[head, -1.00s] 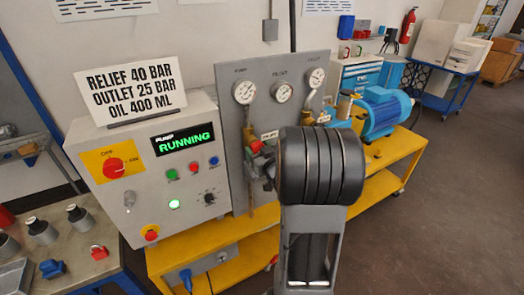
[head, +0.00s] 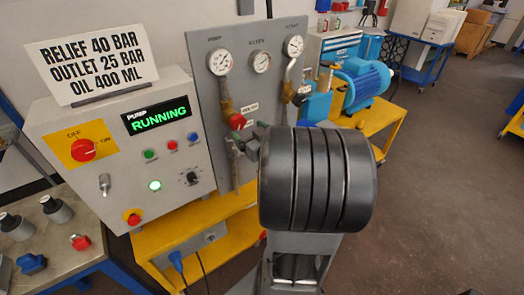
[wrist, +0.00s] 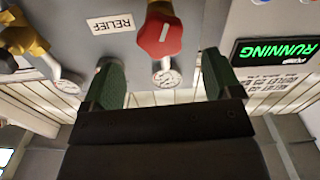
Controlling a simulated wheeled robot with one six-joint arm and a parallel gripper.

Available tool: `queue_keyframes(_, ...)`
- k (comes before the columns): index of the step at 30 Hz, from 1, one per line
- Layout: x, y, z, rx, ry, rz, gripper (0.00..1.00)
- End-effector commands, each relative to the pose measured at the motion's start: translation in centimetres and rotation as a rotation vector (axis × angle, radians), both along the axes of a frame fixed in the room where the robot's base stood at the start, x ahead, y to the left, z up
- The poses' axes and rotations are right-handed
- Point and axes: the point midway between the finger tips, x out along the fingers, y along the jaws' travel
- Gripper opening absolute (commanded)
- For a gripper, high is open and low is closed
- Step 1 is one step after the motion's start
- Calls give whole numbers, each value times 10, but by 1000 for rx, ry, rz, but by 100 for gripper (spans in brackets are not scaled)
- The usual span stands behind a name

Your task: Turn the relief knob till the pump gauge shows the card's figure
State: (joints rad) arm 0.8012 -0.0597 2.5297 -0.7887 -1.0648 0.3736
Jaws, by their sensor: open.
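The white card (head: 88,60) stands on the control box and reads RELIEF 40 BAR, OUTLET 25 BAR, OIL 400 ML. The pump gauge (head: 220,62) is at the upper left of the grey panel; its needle is too small to read. The red relief knob (head: 237,121) sits below it, with a label to its right. In the upside-down wrist view the red knob (wrist: 160,36) shows between and beyond the fingertips. My gripper (wrist: 161,60) is open with green pads and nothing held. In the head view my arm hides most of it.
The control box (head: 115,160) stands left of the panel, its display (head: 157,116) reading RUNNING. Two other gauges (head: 261,62) (head: 293,46) and pipework are right of the pump gauge. A blue motor (head: 365,84) is on the yellow bench (head: 383,120). Floor at right is clear.

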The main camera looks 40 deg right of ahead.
Motion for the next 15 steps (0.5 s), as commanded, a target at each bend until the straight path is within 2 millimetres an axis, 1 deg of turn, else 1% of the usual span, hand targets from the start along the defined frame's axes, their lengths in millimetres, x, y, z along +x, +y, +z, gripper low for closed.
queue_keyframes(1, -6, 1, -11, -6, -3, -3, 84)
queue_keyframes(5, -20, 3, -12, -9, 1, -7, 84)
queue_keyframes(15, -57, 7, -6, -6, -1, -7, 84)
